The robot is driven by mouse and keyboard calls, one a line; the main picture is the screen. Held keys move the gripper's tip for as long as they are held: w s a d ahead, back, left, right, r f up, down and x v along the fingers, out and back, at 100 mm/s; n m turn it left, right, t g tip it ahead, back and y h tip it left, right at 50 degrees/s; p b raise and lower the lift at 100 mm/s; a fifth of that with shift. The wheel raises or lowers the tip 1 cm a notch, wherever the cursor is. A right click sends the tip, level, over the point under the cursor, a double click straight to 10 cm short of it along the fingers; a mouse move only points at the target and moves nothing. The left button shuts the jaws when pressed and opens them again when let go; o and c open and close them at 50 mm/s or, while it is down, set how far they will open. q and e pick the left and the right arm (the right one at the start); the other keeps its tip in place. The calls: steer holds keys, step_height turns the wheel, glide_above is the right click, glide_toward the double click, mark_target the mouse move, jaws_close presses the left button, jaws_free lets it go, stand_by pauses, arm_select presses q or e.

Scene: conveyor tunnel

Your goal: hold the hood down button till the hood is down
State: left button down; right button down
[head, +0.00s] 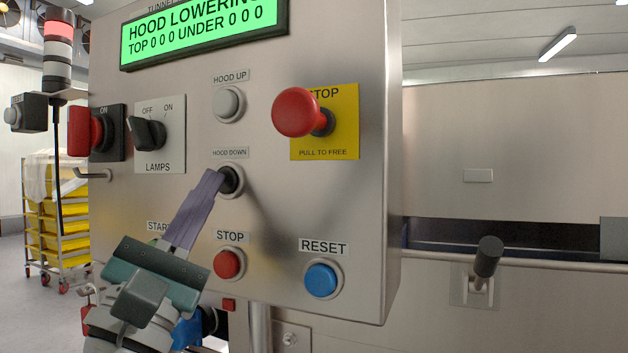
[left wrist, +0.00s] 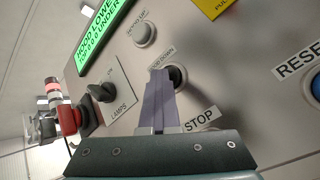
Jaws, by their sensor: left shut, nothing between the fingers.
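The black hood down button (head: 231,180) sits in a metal ring in the middle of the steel control panel (head: 262,215). My left gripper (head: 217,180) is shut, with nothing between its fingers, and its tips are at the button, appearing to touch it. The left wrist view also shows the fingertips (left wrist: 160,84) at the hood down button (left wrist: 178,75), covering part of it. The green display (head: 203,32) reads "HOOD LOWERING" and "TOP 0 0 0 UNDER 0 0 0". My right gripper is not in view.
Around the button are the grey hood up button (head: 228,104), red stop button (head: 229,264), blue reset button (head: 321,279) and large red emergency stop (head: 297,112). A lamps switch (head: 149,133) is to the left. A rail (head: 540,263) runs right of the panel.

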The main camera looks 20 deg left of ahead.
arm_select(q)
steer(key=shift+s, duration=0.15)
stand_by(0.7)
steer(key=shift+s+p, duration=0.45)
steer(key=shift+s, duration=0.35)
steer(key=shift+s, duration=0.15)
steer(key=s, duration=0.1)
steer(key=s+p, duration=0.1)
steer(key=s, duration=0.1)
steer(key=s+p, duration=0.1)
steer(key=shift+s+a, duration=0.25)
steer(key=shift+s, duration=0.1)
steer(key=shift+d, duration=0.1)
